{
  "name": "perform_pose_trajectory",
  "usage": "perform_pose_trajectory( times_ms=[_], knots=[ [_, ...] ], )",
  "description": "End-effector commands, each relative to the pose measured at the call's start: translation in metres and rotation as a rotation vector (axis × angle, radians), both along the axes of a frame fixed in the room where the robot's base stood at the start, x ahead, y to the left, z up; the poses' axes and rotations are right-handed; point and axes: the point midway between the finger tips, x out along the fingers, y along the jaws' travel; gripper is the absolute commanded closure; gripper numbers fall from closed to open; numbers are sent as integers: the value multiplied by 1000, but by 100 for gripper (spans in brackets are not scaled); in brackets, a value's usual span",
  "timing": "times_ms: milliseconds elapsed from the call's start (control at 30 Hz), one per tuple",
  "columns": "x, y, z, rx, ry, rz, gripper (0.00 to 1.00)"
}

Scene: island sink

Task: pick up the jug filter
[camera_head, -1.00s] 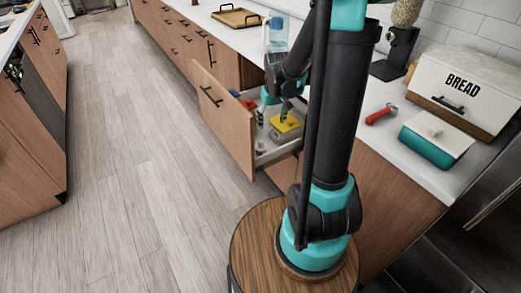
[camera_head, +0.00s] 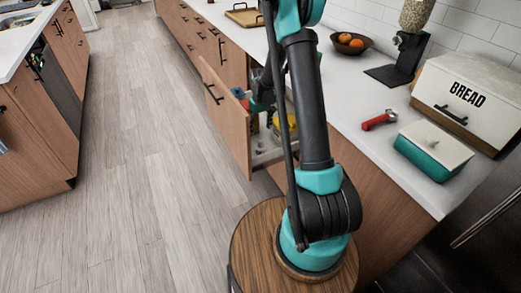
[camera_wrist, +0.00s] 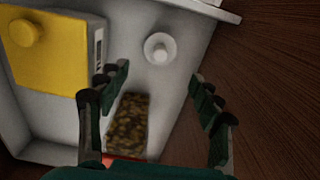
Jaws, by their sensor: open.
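A small white round piece with a raised knob (camera_wrist: 160,49), seemingly the jug filter, stands in the open drawer near its wall in the wrist view. My gripper (camera_wrist: 160,84) is open and empty above the drawer, its two fingers apart on either side below the white piece in the picture. The fingers do not touch it. In the head view my gripper reaches into the drawer, mostly hidden behind my arm, and I cannot make out the white piece there.
A yellow box with a round knob (camera_wrist: 52,48) lies left of the white piece. A speckled brown pack (camera_wrist: 129,124) lies between the fingers, nearer the wrist. The drawer front (camera_head: 226,116) stands pulled out. A bread box (camera_head: 465,103) and red tool (camera_head: 379,120) are on the counter.

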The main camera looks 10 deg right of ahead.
Motion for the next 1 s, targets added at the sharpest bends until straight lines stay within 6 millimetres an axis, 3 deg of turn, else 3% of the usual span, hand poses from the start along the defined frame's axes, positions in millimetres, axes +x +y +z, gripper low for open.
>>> perform_pose_trajectory(
  times_ms=[300,633,1000],
  knots=[
    [0,0,-55,0,0,-1,35],
    [0,0,-79,0,0,-1,35],
    [-2,-1,-121,0,0,-1,35]
  ],
)
